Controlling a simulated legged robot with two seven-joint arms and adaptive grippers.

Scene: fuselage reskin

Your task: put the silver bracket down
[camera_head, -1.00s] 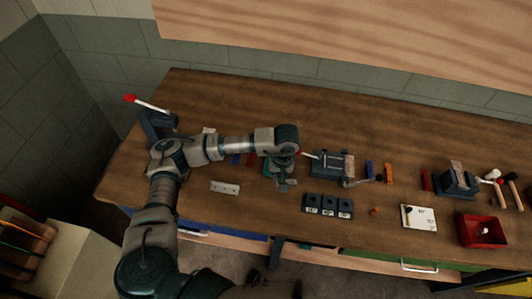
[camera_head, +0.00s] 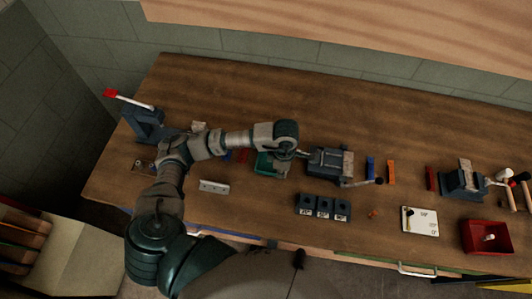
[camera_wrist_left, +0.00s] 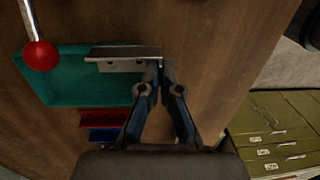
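The silver bracket (camera_wrist_left: 125,54), a thin angled strip with holes, shows in the left wrist view over one end of a teal tray (camera_wrist_left: 62,88). My left gripper (camera_wrist_left: 163,66) has its fingertips closed on the bracket's right end. I cannot tell whether the bracket touches the tray. In the head view the teal tray (camera_head: 266,165) lies under my left wrist, which hides most of the gripper and the held bracket. Another silver bracket-like piece (camera_head: 214,187) lies on the bench left of the tray. My right gripper is not in view.
A vise (camera_head: 328,162) stands just right of the tray; its red-tipped lever (camera_wrist_left: 40,54) is close by. The wooden bench (camera_head: 230,85) is clear behind.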

